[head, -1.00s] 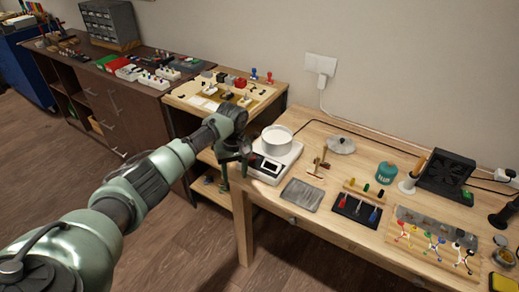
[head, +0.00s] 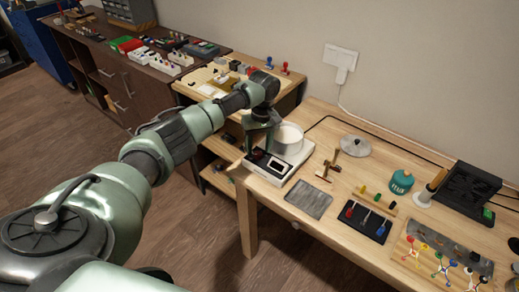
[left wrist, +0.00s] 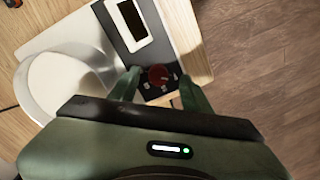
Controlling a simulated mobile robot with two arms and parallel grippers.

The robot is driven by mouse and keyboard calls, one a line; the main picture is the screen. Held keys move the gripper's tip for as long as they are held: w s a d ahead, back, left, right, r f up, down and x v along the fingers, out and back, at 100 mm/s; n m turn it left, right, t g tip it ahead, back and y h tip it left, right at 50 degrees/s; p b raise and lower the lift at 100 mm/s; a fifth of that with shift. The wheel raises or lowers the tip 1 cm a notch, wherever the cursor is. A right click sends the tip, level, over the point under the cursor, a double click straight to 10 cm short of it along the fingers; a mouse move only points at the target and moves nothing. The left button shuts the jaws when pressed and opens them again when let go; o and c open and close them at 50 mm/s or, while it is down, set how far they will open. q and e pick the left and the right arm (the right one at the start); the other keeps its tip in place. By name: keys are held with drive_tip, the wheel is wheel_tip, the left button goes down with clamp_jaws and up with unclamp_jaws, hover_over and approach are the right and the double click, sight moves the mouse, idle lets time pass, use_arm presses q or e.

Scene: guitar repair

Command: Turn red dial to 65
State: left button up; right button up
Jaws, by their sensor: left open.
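The red dial (left wrist: 158,75) is on the dark front panel of a white hot plate (left wrist: 70,35), next to a pale display. Small pale marks surround the dial. My left gripper (left wrist: 157,79) is open, with one finger on each side of the dial. I cannot tell whether the fingers touch it, and the dial's setting is too small to read. In the head view my left gripper (head: 257,148) is at the front left of the hot plate (head: 284,174) and hides part of its panel. My right gripper is not in view.
A white pot (head: 288,138) stands on the hot plate. A grey plate (head: 308,199), a small hammer (head: 329,164) and a metal lid (head: 356,146) lie to its right on the wooden table. The table's front edge is close to the hot plate.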

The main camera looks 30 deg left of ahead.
use_arm(q)
drive_tip(key=shift+w+f, duration=0.15)
drive_tip(key=shift+f, duration=0.8)
clamp_jaws()
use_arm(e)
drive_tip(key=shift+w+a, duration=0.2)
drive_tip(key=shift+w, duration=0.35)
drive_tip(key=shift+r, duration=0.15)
